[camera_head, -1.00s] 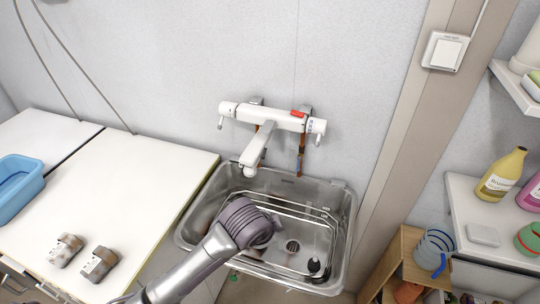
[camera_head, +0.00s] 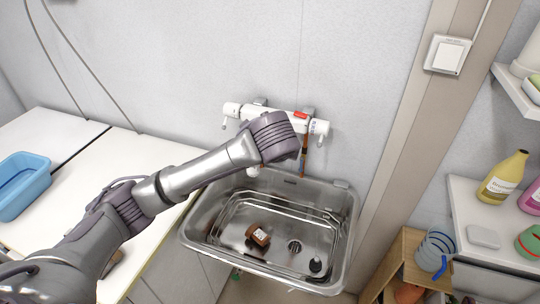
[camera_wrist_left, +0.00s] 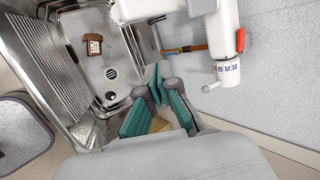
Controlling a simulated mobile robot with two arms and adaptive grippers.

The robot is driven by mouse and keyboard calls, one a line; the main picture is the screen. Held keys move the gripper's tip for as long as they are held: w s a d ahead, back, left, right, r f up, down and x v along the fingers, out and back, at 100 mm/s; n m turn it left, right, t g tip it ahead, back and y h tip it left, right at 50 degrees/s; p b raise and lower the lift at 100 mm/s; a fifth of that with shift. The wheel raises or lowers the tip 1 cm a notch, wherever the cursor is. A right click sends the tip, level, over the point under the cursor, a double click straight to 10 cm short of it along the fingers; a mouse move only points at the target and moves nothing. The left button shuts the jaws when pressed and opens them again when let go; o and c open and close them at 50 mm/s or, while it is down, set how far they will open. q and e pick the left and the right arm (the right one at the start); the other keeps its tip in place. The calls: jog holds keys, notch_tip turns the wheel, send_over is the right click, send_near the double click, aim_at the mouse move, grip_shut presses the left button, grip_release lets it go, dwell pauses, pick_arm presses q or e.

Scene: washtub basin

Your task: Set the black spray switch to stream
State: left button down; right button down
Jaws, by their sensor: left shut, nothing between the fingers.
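The white wall faucet (camera_head: 240,110) is mounted above the steel basin (camera_head: 345,225), and my left arm crosses in front of its middle and hides the spout. Its right-hand handle (camera_head: 320,129) and red button (camera_head: 300,115) show. In the left wrist view the faucet (camera_wrist_left: 206,35) is at the top, with part of its spout (camera_wrist_left: 140,9). I cannot make out a black spray switch. My left gripper (camera_wrist_left: 157,86) has teal pads, is shut and empty, and appears below the spout in that view. The head view hides its fingers. My right gripper is out of view.
A brown block (camera_head: 258,234) lies in the basin beside the drain (camera_head: 294,246) and a black plug (camera_head: 315,264). A white counter (camera_head: 120,160) is left, with a blue tub (camera_head: 25,185). A shelf (camera_head: 462,205) with bottles is right.

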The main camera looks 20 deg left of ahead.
pick_arm(q)
jog(key=a+p+x, duration=0.3)
jog(key=p+x, duration=0.1)
jog(key=x, duration=0.9)
jog(key=shift+r+p, duration=0.25)
jog(key=shift+p, duration=0.1)
jog(key=shift+s+d+f, duration=0.1)
